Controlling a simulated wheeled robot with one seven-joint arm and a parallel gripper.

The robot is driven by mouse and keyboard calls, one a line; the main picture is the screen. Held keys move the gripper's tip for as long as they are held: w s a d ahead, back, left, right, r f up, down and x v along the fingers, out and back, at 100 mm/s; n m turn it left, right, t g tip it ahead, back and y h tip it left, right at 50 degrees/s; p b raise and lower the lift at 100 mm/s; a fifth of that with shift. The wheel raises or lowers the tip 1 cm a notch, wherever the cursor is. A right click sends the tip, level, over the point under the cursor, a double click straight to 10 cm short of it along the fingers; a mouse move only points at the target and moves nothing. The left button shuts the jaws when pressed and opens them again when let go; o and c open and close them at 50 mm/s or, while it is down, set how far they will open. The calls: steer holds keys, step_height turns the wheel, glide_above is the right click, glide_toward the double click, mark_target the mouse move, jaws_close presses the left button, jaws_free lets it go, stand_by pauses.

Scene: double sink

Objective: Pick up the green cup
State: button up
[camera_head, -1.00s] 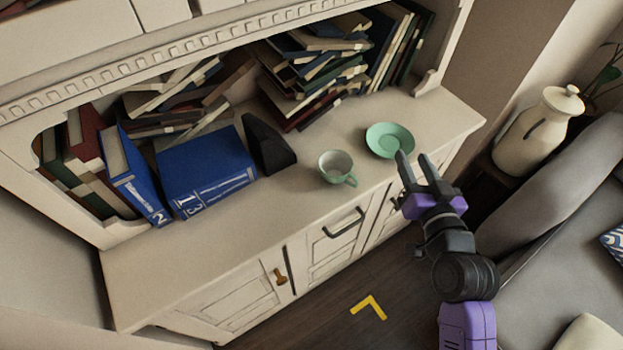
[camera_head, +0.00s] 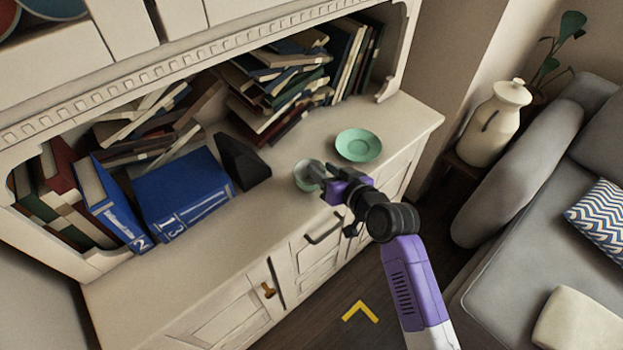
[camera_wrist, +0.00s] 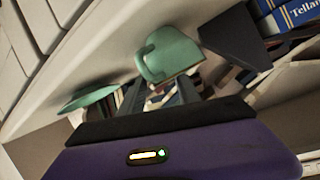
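The green cup (camera_head: 303,182) stands on the cabinet top, partly hidden behind my gripper (camera_head: 318,172). In the wrist view the cup (camera_wrist: 170,52) is just beyond the fingertips, with its handle toward the left. My gripper reaches the cup from the right, and its fingers (camera_wrist: 158,88) look spread apart. The cup's near rim lies close to the fingertips; I cannot tell whether they touch it.
A green saucer (camera_head: 358,145) lies behind and right of the cup. A black wedge-shaped object (camera_head: 242,162) and blue binders (camera_head: 185,190) stand to the left. Stacked books (camera_head: 275,90) fill the shelf behind. The counter front left (camera_head: 190,262) is clear.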

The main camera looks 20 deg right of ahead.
steer(key=shift+x, duration=0.8)
steer(key=shift+c, duration=0.2)
jaws_close()
